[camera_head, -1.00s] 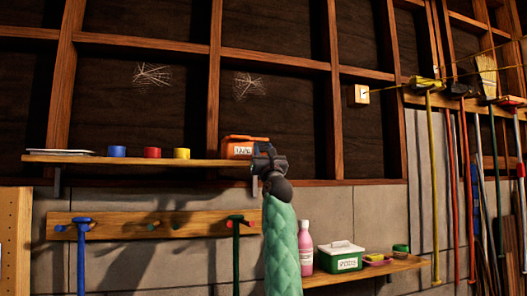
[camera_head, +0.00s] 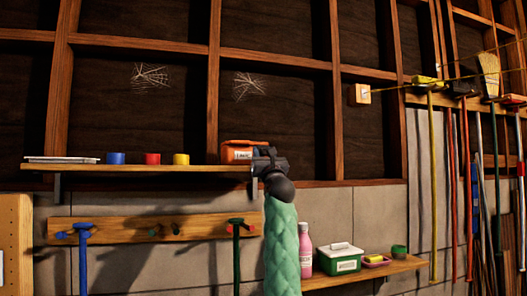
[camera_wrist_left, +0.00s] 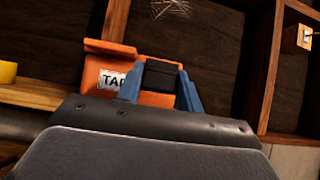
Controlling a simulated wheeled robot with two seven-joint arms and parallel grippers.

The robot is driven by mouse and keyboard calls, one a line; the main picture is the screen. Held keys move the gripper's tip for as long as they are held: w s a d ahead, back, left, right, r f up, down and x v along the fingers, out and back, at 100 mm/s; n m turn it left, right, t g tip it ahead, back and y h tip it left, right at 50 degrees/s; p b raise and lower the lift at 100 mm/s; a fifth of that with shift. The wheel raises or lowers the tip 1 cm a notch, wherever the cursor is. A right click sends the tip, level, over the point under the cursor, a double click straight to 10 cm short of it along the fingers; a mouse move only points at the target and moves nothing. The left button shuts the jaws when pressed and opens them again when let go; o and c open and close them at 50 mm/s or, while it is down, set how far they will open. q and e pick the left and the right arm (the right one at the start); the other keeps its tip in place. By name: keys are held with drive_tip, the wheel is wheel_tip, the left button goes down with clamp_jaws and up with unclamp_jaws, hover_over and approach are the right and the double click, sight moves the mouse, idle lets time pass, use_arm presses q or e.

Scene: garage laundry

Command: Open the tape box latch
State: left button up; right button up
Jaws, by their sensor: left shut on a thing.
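The orange tape box (camera_head: 237,152) sits at the right end of the upper wooden shelf. In the left wrist view it shows a white label reading "TAP" (camera_wrist_left: 111,80), partly covered by a finger. My left gripper (camera_head: 262,155) is at the box's right side. In the left wrist view its two blue fingers (camera_wrist_left: 160,88) stand on either side of a dark latch piece (camera_wrist_left: 160,74) on the box front and are shut on it. The dark gripper body hides the lower part of the box. My right gripper is not in view.
The upper shelf (camera_head: 140,168) also holds blue (camera_head: 115,158), red (camera_head: 152,159) and yellow (camera_head: 181,159) rolls. Below are a peg rail (camera_head: 120,228) and a lower shelf (camera_head: 400,267) with a pink bottle (camera_head: 305,250) and green box (camera_head: 340,262). Long-handled tools hang at right.

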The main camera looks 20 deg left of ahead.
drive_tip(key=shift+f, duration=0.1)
use_arm(q)
drive_tip(key=o, duration=1)
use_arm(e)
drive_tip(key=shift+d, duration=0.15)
use_arm(q)
drive_tip(key=shift+d+f, duration=0.1)
drive_tip(key=shift+f, duration=0.05)
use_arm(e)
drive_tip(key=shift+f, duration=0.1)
use_arm(q)
drive_tip(key=shift+s+d+f+b, duration=0.1)
drive_tip(key=shift+s+f+b, duration=0.1)
drive_tip(key=shift+b, duration=0.1)
drive_tip(key=shift+b+v, duration=1.65)
drive_tip(key=shift+v, duration=1.85)
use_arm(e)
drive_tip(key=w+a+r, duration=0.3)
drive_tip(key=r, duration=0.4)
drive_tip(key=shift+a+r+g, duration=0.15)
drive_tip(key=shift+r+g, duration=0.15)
